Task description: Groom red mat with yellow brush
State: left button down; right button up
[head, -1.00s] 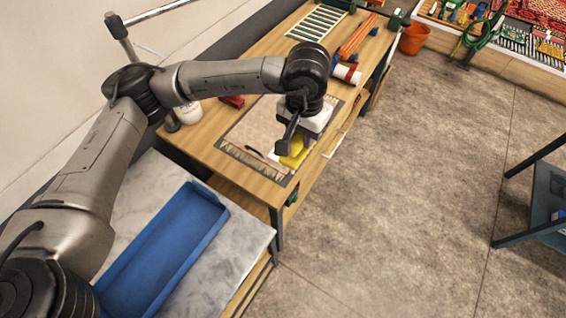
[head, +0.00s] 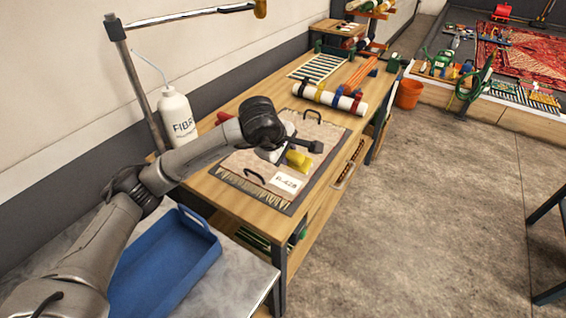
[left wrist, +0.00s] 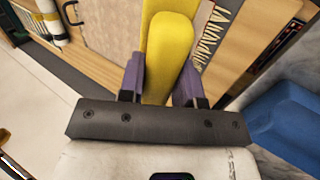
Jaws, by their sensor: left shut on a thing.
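The yellow brush (head: 299,161) is held in my left gripper (head: 283,157) above the workbench. The left wrist view shows the brush (left wrist: 168,45) between the two purple fingers of the gripper (left wrist: 160,86), which is shut on it. Its far end is out of that view. Below it on the bench lies a beige fringed piece (head: 240,160) with dark handles and a white label. A red patterned mat (head: 530,58) lies far off at the upper right, on the raised pit floor, well away from the gripper. My right gripper is not in view.
A blue tray (head: 206,236) sits on the marble top at front left. A white bottle (head: 177,122) stands by a metal post. A white roll with coloured bands (head: 328,98) lies on the bench. An orange bucket (head: 409,94) stands before the pit. The concrete floor is open.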

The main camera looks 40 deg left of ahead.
pick_arm(q)
jog(key=shift+a+f, duration=0.25)
jog(key=shift+f, duration=0.15)
jog(key=shift+f+b, duration=1.95)
jog(key=shift+f, duration=0.3)
